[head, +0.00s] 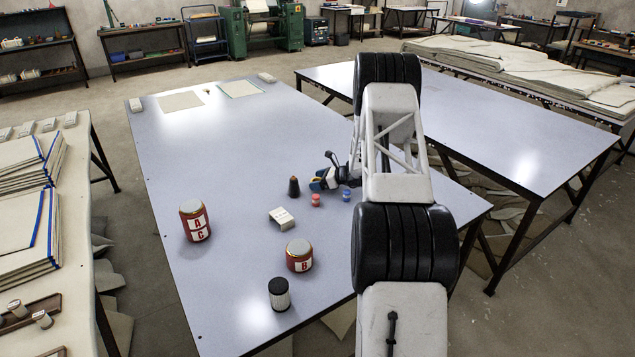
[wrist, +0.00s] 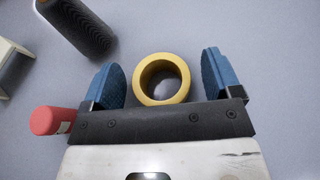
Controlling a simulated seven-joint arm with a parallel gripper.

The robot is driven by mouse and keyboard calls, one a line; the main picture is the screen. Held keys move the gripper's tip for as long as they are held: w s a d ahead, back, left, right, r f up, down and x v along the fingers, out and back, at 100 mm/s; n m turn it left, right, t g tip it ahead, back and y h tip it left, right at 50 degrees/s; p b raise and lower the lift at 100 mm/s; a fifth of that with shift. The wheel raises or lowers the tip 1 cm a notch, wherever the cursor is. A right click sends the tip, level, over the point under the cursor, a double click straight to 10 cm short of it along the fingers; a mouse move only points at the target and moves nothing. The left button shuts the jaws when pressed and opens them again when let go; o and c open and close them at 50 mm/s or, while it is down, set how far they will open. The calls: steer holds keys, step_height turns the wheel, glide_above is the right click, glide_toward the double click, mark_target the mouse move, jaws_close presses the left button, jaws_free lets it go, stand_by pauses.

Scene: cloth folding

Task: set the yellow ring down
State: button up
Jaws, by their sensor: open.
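The yellow ring (wrist: 182,82) lies between the two blue fingers of my gripper (wrist: 162,66) in the wrist view. A gap shows on each side of it, so the fingers stand open and apart from it. Its hole faces the camera, and it appears to lie flat on the grey-blue table (head: 235,130). Its near edge is close to the gripper's dark palm bar. In the head view my gripper (head: 325,180) is low over the middle right of the table, and the ring is mostly hidden there.
A red spool (wrist: 44,120) is close to the left finger; a dark cone (wrist: 76,27) stands beyond it. A blue spool (head: 346,195), white box (head: 281,218), two red cans (head: 195,221) (head: 299,256) and black-white cylinder (head: 279,294) stand nearby.

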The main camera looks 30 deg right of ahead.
steer(key=v, duration=1.1)
steer(key=shift+s+d+r, duration=0.15)
steer(key=shift+s+d, duration=0.1)
steer(key=shift+s, duration=0.05)
